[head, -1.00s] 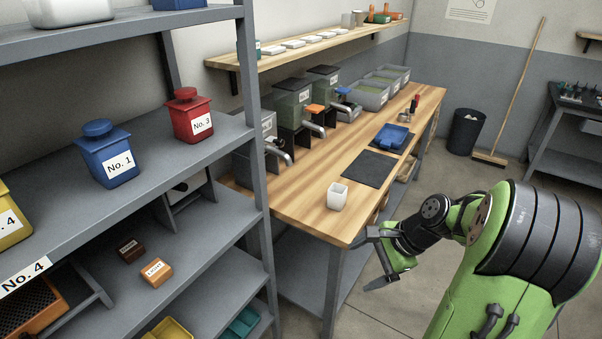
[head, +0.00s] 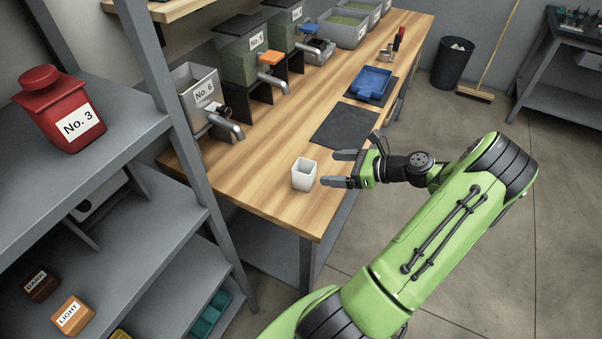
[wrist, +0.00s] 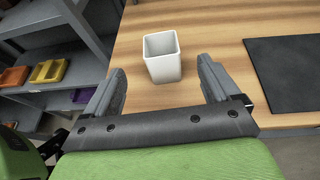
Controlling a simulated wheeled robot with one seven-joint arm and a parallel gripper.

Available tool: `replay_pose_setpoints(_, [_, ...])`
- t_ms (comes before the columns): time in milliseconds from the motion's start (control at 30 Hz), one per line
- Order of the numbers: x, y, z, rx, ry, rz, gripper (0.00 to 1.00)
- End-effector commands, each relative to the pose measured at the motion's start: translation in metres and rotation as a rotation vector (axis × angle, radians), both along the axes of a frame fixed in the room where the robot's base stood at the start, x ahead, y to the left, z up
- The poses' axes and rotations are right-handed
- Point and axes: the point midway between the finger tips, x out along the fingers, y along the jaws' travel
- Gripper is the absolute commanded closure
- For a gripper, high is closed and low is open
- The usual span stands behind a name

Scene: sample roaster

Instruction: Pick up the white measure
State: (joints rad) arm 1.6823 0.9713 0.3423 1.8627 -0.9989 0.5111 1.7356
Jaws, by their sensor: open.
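The white measure (head: 304,174) is a small square open-topped cup standing upright on the wooden bench, near its front left corner. It looks empty. In the wrist view the white measure (wrist: 162,57) stands just beyond the fingertips, roughly centred between them. My gripper (head: 335,169) is open and empty, to the right of the measure in the head view, with its fingers pointing at it. In the wrist view the two fingers of my gripper (wrist: 162,72) are spread wide. I see no contact with the measure.
A grey shelf (head: 150,150) with a red canister (head: 62,108) stands left. Bare wood surrounds the measure.

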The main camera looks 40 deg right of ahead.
Motion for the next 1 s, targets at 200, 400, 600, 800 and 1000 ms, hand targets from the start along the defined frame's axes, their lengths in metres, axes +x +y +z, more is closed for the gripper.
replay_pose_setpoints(200, [0.044,0.021,-0.023,-0.001,0.001,0.006,0.11])
replay_pose_setpoints(400, [0.065,0.031,-0.033,-0.002,0.000,0.005,0.11])
replay_pose_setpoints(600, [0.094,0.044,-0.047,-0.003,0.002,0.005,0.11])
replay_pose_setpoints(800, [0.098,0.045,-0.048,-0.004,0.002,0.001,0.11])
replay_pose_setpoints(1000, [0.098,0.045,-0.047,-0.003,0.002,0.002,0.32])
